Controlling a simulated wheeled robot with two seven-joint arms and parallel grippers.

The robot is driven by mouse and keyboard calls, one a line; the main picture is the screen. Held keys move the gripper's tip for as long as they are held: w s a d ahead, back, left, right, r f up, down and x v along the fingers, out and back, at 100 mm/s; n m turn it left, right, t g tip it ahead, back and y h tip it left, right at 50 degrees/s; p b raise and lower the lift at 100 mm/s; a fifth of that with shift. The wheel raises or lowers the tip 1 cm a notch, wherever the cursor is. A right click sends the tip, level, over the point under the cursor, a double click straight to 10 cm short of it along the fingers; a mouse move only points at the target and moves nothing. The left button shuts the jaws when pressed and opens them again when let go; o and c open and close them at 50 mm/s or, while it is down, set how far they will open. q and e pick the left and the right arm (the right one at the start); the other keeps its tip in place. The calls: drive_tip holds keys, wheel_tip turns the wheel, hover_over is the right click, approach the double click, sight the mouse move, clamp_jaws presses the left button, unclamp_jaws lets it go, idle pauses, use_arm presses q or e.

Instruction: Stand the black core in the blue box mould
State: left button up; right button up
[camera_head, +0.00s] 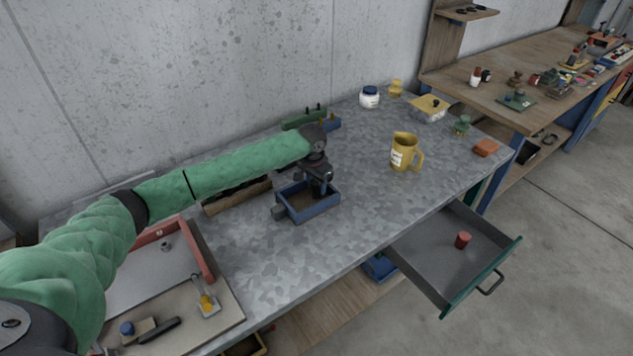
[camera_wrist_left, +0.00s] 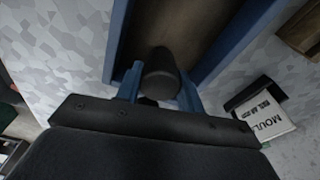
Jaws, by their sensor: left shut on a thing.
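The blue box mould (camera_head: 318,212) sits on the grey metal table, its open top showing a brown inside. In the left wrist view its blue wall (camera_wrist_left: 238,38) runs along the brown interior. My left gripper (camera_head: 323,185) is over the mould, pointing down. Its blue fingers (camera_wrist_left: 160,90) are shut on the black core (camera_wrist_left: 160,72), whose rounded dark end shows between them. The core's lower end is hidden, so I cannot tell whether it touches the mould floor. My right gripper is not in view.
A yellow jug (camera_head: 404,153) stands to the right of the mould. A long wooden-sided trough (camera_head: 236,194) lies to the left, behind my arm. A green-and-blue item (camera_head: 304,118) is at the back. An open drawer (camera_head: 450,250) with a red cylinder (camera_head: 463,240) juts out in front.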

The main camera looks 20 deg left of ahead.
sight(313, 184)
use_arm(q)
drive_tip(key=shift+f, duration=0.25)
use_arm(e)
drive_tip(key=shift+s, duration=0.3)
use_arm(q)
drive_tip(key=o, duration=1)
drive_tip(key=shift+f, duration=0.1)
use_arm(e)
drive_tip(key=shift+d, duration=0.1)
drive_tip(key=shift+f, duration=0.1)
use_arm(q)
drive_tip(key=shift+r, duration=0.35)
drive_tip(key=r+b, duration=0.1)
drive_tip(key=r, duration=0.2)
drive_tip(key=r+b, duration=0.2)
drive_tip(key=r, duration=0.2)
drive_tip(key=s+r+b, duration=0.1)
drive_tip(key=r, duration=0.2)
drive_tip(key=shift+s+a+r, duration=0.1)
drive_tip(key=shift+a+r, duration=0.2)
drive_tip(key=shift+r, duration=0.45)
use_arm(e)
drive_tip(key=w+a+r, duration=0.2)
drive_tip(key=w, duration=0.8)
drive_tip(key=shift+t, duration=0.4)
